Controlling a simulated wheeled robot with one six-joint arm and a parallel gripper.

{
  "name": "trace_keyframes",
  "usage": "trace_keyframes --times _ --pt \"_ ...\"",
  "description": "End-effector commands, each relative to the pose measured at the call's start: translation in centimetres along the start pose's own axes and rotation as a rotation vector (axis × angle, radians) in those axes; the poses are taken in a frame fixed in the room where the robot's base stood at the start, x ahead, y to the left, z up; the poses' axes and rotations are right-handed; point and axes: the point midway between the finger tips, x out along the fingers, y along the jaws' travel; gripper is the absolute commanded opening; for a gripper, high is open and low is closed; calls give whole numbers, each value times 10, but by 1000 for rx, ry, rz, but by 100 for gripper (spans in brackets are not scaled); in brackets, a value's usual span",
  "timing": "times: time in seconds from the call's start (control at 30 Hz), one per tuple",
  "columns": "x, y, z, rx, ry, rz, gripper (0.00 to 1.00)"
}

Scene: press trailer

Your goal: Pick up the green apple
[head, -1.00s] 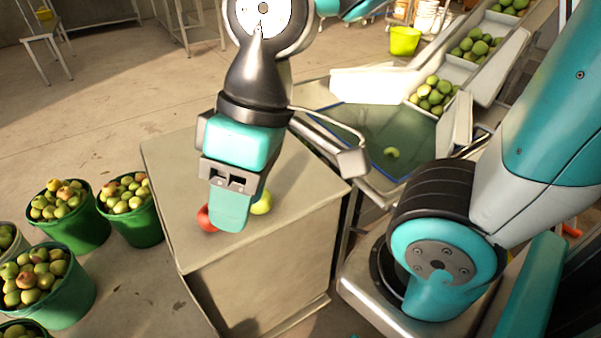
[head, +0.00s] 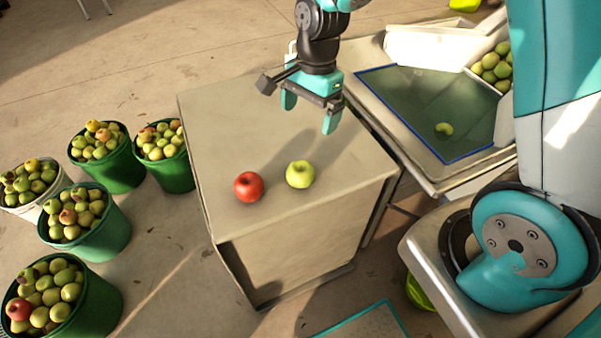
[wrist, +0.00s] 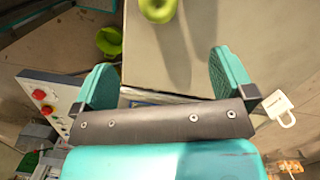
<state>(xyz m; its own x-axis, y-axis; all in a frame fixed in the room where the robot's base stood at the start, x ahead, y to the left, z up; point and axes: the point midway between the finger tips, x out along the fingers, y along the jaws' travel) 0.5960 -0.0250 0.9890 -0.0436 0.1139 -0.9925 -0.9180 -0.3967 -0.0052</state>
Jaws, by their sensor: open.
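The green apple (head: 300,174) sits on the table top (head: 228,125), near its front edge. A red apple (head: 248,186) sits just left of it with a small gap. My gripper (head: 309,115) is open and empty above the back part of the table, behind the green apple and apart from it. In the wrist view my gripper (wrist: 160,85) shows its two teal fingers spread wide. The green apple (wrist: 158,8) is cut off by the top edge there, beyond the fingertips and roughly between them. The red apple does not show in the wrist view.
Several buckets full of apples, such as a green bucket (head: 110,172), stand on the floor left of the table. The table top around the apples is clear.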

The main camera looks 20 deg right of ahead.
Motion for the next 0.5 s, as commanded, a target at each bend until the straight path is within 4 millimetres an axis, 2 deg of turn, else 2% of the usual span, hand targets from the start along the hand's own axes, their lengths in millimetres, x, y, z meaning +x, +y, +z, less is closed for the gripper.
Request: trace_keyframes --times 0.5 --pt "105 0 1 17 1 7 100"
